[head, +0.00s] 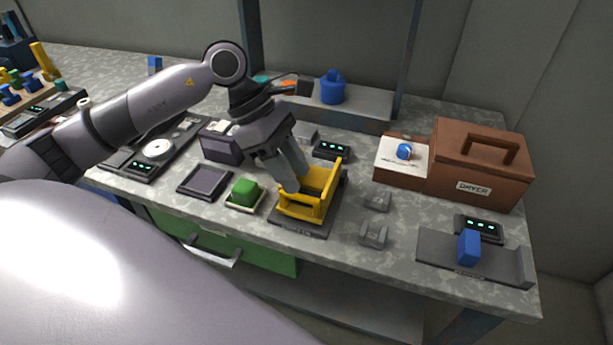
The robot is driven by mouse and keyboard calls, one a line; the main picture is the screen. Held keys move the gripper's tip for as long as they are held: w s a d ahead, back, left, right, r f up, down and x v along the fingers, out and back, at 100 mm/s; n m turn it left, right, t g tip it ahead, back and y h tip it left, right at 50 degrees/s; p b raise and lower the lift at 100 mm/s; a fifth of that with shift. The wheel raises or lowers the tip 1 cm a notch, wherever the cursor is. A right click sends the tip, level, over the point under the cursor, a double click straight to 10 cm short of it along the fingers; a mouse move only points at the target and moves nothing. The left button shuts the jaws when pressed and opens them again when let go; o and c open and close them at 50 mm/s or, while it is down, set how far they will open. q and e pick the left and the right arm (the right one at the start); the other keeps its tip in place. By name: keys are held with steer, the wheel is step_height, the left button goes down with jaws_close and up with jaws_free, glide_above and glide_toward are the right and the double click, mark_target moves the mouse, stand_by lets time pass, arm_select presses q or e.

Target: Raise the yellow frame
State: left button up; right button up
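The yellow frame (319,207) stands on a dark grey base (288,226) near the front middle of the bench, in the head view. My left gripper (291,184) reaches down from the upper left with its fingers at the left side of the frame. The fingers overlap each other and part of the frame in this view, so I cannot tell whether they touch it or how far apart they are. My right gripper is not in view.
A green block (245,192) on a small tray sits just left of the base. A brown dryer box (483,150) stands at the right. Grey brackets (374,235) and a blue block (468,247) lie right of the frame. A shelf (370,104) with a blue container (333,88) is behind.

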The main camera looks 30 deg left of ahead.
mark_target(299, 195)
arm_select(q)
steer(key=a, duration=0.1)
steer(key=a+y, duration=0.1)
steer(key=w+a, duration=0.1)
steer(key=shift+a+r+y, duration=0.15)
steer(key=shift+r+y, duration=0.2)
steer(key=shift+y, duration=0.05)
steer(key=shift+f, duration=0.25)
steer(key=x, duration=0.6)
steer(key=shift+w+f+p, duration=0.1)
steer(key=shift+f+p, duration=0.15)
steer(key=shift+p, duration=0.15)
jaws_close()
